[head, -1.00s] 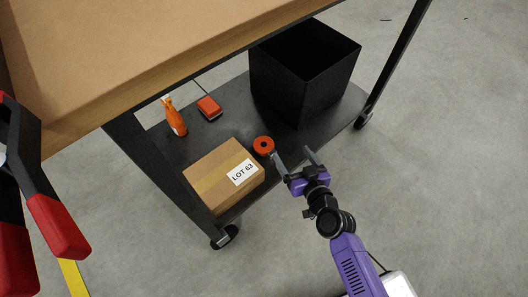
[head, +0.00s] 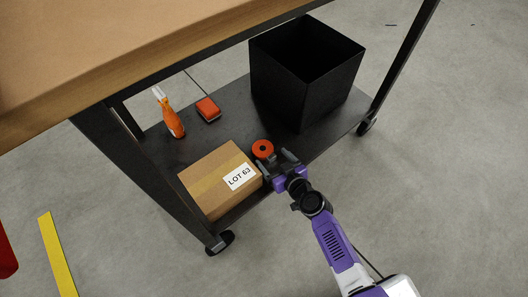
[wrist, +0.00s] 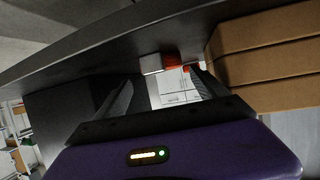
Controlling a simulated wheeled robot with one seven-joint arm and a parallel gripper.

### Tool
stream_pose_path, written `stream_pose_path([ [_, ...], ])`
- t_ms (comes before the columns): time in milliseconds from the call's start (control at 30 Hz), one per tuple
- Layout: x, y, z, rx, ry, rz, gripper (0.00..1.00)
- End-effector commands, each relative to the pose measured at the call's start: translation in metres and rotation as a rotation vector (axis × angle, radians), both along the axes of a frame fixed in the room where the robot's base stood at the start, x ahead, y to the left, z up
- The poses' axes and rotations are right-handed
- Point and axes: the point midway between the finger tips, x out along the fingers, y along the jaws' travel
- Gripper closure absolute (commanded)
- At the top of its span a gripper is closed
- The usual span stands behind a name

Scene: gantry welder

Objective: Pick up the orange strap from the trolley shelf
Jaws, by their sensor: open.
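A round orange coil with a dark centre, which looks like the orange strap (head: 263,149), lies on the dark trolley shelf (head: 235,133) near its front edge, just right of the cardboard box. My gripper (head: 278,163) is open at the shelf's front edge, just in front of the coil, with nothing seen between its fingers. In the wrist view, the spread fingers of my gripper (wrist: 162,85) point toward the shelf. Small orange shapes show beyond them; I cannot tell whether one is the strap.
A cardboard box (head: 205,190) labelled LOT 63 stands close left of my gripper. A black bin (head: 300,85) stands at the right. The brown tabletop (head: 100,50) overhangs the shelf.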

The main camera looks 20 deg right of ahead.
Motion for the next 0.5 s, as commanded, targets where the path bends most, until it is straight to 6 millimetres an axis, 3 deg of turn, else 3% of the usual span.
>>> stream_pose_path([
  [167, 0.01, 0.001, -0.005, 0.001, 0.0, -0.002, 0.18],
  [500, 0.048, 0.009, -0.025, 0.001, -0.001, 0.0, 0.18],
])
